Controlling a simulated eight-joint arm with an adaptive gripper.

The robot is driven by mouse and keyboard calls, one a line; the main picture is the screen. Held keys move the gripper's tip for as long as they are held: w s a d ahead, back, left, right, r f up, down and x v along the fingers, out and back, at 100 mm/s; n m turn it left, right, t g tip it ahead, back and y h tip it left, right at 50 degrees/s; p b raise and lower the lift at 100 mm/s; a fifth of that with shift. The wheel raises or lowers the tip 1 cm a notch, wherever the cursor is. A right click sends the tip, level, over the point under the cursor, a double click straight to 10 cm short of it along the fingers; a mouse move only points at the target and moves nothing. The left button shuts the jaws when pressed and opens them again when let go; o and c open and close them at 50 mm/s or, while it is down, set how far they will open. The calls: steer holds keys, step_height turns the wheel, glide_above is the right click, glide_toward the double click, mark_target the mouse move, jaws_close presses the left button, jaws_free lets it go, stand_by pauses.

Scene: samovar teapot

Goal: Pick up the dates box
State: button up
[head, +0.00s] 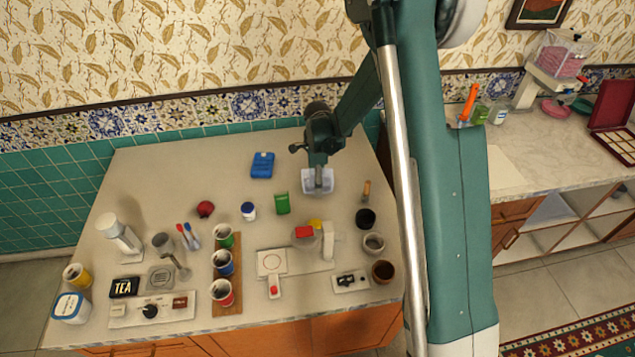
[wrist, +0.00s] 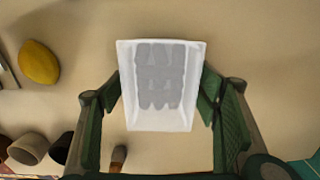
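The box under my gripper is a white, partly clear tray-like box (head: 310,186) with no readable label; I take it as the dates box. It stands on the table's back right part. In the wrist view the box (wrist: 160,120) shows grey, bumpy contents or a grey patterned face. My gripper (wrist: 161,85) points down over it, with one green finger close along each side. The fingers look spread to about the box's width; firm contact does not show. In the head view my gripper (head: 319,180) covers part of the box.
A wooden-handled tool (head: 366,190) and dark bowl (head: 366,218) are at right. A yellow fruit-like thing (wrist: 39,63) shows in the wrist view. The table just around the box is clear.

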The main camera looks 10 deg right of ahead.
steer(key=c, duration=0.7)
steer(key=shift+r+p, duration=0.45)
steer(key=shift+r, duration=4.55)
